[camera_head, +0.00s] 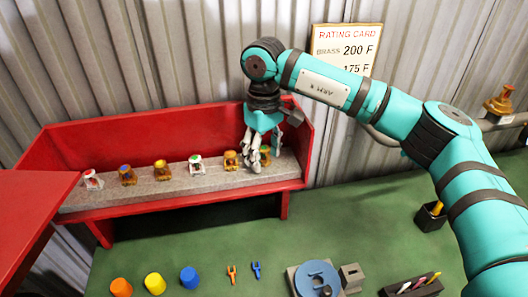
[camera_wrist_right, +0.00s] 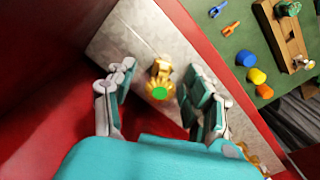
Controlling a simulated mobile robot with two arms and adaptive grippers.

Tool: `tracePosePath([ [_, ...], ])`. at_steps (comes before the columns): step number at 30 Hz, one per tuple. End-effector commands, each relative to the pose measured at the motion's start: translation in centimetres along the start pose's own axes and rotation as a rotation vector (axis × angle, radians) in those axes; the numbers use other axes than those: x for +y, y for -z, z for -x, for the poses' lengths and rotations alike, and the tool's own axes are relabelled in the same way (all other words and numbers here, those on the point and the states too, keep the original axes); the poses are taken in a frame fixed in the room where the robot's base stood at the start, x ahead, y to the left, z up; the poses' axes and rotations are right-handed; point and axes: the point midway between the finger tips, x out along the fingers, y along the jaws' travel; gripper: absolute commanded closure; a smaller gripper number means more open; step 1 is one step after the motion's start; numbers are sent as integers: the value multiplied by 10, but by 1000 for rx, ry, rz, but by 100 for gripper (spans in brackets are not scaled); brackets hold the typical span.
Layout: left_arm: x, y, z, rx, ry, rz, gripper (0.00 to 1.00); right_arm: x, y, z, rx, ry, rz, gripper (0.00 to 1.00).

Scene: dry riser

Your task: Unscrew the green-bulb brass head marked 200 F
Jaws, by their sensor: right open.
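A brass head with a green top (camera_wrist_right: 160,92) stands on the pale shelf in the right wrist view. In the head view this brass head (camera_head: 265,156) is at the right end of the row, partly hidden by my gripper. My right gripper (camera_head: 264,159) is over it, fingers pointing down. In the wrist view the open fingers (camera_wrist_right: 158,80) are on either side of the head, with gaps showing. I cannot read a 200 F marking on the head. The rating card (camera_head: 345,48) shows "BRASS 200 F", partly covered by my arm. My left gripper is not in view.
Other heads stand left along the red box's (camera_head: 120,130) shelf: a brass one (camera_head: 230,161), a chrome one with green (camera_head: 196,165), and several more. Coloured caps (camera_head: 155,283), small forks (camera_head: 256,269) and a blue disc (camera_head: 317,280) lie on the green surface. A brass fitting (camera_head: 499,104) stands far right.

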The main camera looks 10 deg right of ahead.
Motion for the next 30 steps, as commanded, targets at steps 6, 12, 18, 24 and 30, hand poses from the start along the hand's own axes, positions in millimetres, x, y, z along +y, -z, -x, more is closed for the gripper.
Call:
tracePosePath([
  [6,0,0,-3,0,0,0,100,0,0,0,1,0,-179,48],
  [12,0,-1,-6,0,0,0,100,0,0,0,1,0,-445,48],
  [18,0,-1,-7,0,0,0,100,0,0,0,1,0,-559,48],
  [24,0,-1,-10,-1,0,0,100,0,0,0,1,0,-845,48],
  [30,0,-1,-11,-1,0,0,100,0,0,0,0,0,-1003,48],
])
